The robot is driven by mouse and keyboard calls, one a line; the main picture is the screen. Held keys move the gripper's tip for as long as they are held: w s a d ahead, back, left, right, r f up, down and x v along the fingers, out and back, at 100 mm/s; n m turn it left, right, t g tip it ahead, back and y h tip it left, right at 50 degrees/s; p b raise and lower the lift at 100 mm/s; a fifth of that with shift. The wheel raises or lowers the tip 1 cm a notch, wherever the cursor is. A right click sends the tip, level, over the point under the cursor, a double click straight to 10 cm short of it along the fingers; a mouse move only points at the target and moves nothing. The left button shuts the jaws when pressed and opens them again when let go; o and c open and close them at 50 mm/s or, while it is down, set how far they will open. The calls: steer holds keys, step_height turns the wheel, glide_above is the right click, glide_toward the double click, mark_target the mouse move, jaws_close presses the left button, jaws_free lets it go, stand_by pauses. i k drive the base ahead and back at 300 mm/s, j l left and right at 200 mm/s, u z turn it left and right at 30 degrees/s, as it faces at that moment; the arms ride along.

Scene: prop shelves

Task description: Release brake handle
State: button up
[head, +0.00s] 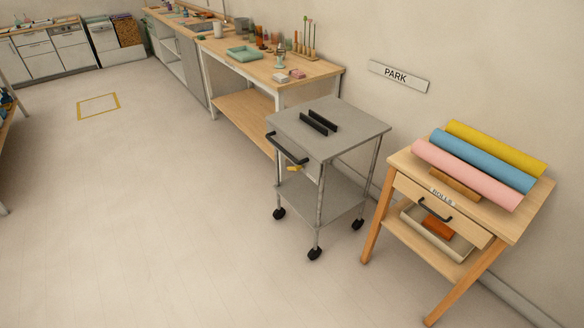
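A grey metal trolley (345,128) with black-tyred castors stands against the wall below a PARK sign (399,76). A black push handle (286,149) sticks out from its left side. A small yellow lever (296,168), which looks like the brake handle, sits just below the push handle at the trolley's left side. It is too small to tell whether it is set or released. Two black rails (318,122) lie on the trolley's top. My gripper is not in the head view.
A wooden stand (400,159) with pink, blue and yellow rolls is right of the trolley. A workbench (325,72) with pots and a teal tray runs behind it on the left. The floor (150,200) is clear left and in front, with a yellow marked square (98,95) farther back.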

mark_target(297, 169)
steer(key=u, duration=0.25)
steer(key=i+j+u, duration=0.1)
steer(key=i+u, duration=0.15)
steer(key=i, duration=1.95)
